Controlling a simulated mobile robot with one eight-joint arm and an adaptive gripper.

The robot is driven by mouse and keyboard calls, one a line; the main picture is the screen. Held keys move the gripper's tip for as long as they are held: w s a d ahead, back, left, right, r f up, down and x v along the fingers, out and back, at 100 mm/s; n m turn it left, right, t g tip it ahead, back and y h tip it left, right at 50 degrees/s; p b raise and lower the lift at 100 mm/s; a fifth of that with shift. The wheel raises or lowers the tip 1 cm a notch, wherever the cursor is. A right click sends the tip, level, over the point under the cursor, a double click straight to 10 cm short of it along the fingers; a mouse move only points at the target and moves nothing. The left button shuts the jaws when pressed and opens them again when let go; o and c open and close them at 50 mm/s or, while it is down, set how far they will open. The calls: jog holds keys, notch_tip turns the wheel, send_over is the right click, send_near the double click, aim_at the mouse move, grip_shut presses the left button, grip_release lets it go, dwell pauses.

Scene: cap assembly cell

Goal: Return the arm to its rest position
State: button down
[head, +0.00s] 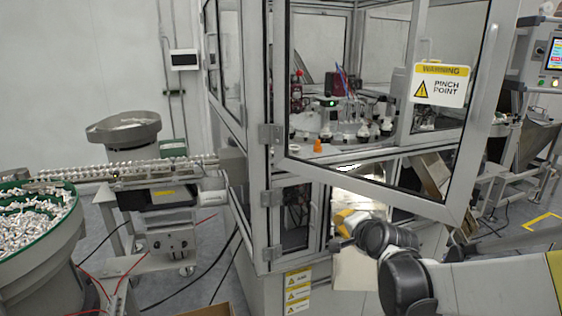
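My arm (486,288) enters the head view from the lower right and reaches left, with black joints (404,282) and grey links. Its far part, with a yellow piece (350,219), is bunched near the lower opening of the machine cabinet (258,165), below the door. I cannot make out gripper fingers there; the joints cover that area. Whether anything is held cannot be seen.
The framed cabinet door (462,192) with a pinch-point warning sign (441,86) stands open, just above my arm. A bowl feeder (42,225) full of small white parts stands at left, beside a conveyor (125,168). A control panel (553,57) is at right.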

jog(key=s+f+n+g+h, duration=0.1)
jog(key=s+n+g, duration=0.4)
jog(key=s, duration=2.5)
jog(key=f+n, duration=0.1)
jog(key=n, duration=0.6)
jog(key=shift+a+g+h, duration=0.3)
